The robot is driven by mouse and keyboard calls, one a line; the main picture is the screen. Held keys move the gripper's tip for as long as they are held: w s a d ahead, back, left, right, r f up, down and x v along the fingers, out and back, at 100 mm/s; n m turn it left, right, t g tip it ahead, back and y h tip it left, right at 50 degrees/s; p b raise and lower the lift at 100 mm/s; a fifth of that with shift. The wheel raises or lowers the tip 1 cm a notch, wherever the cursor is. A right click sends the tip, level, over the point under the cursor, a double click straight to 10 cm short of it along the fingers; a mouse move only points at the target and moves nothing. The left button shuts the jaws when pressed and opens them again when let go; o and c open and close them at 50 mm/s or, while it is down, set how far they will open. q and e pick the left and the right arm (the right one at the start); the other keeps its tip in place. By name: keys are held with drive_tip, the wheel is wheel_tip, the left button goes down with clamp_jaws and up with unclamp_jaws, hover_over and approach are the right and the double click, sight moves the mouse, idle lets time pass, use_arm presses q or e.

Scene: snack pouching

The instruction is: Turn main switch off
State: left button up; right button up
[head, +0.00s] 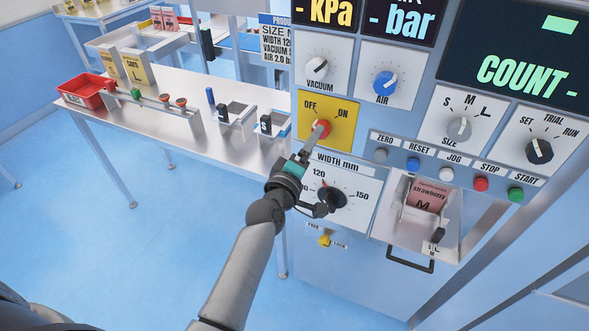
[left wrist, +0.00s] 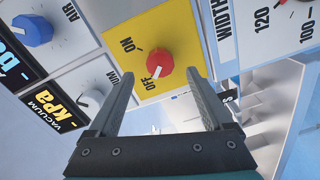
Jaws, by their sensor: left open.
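The main switch is a red knob (head: 322,128) on a yellow plate (head: 340,113) marked OFF and ON. It also shows in the left wrist view as a red knob (left wrist: 161,68) with a white mark that points toward the OFF label. My left gripper (head: 315,137) is at the yellow plate, reaching up to the knob from below. In the left wrist view my left gripper (left wrist: 160,78) is open, with a finger on each side of the knob and a visible gap to it. Contact with the knob cannot be told. My right gripper is not in view.
The width dial (head: 330,198) lies close under my left gripper. Vacuum (head: 317,69) and air (head: 385,83) knobs sit above. Small buttons (head: 413,164) and a tray with a strawberry pouch (head: 430,194) are to the right. A steel bench (head: 185,90) with a red bin (head: 85,91) stands left.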

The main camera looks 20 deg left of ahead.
use_arm(q)
drive_tip(key=s, duration=0.9)
drive_tip(key=shift+s+a, duration=0.15)
drive_tip(key=shift+s, duration=0.05)
drive_tip(key=s+d+f+m+g+b, duration=0.1)
drive_tip(key=s+f+m+g+b, duration=0.25)
drive_tip(key=f, duration=0.95)
drive_tip(key=s+d+f+m+g+h+b, duration=0.1)
drive_tip(key=s+d+f+m+g+b, duration=0.2)
drive_tip(key=f, duration=1)
drive_tip(key=s+f+m+g+b, duration=0.2)
drive_tip(key=s+f+b, duration=0.15)
drive_tip(key=f, duration=0.95)
drive_tip(key=s+a+f+m+g+b, duration=0.2)
drive_tip(key=s+f+m+g+b, duration=0.2)
drive_tip(key=s+f, duration=0.8)
drive_tip(key=s+a+f+m+g+y+b, duration=0.1)
drive_tip(key=s+a+f+m+g+b, duration=0.2)
drive_tip(key=s+f, duration=1)
drive_tip(key=s+m+g+b, duration=0.1)
drive_tip(key=s, duration=0.3)
drive_tip(key=shift+s+y, duration=0.3)
drive_tip(key=shift+s, duration=0.05)
drive_tip(key=shift+s+a, duration=0.2)
drive_tip(key=shift+s, duration=0.05)
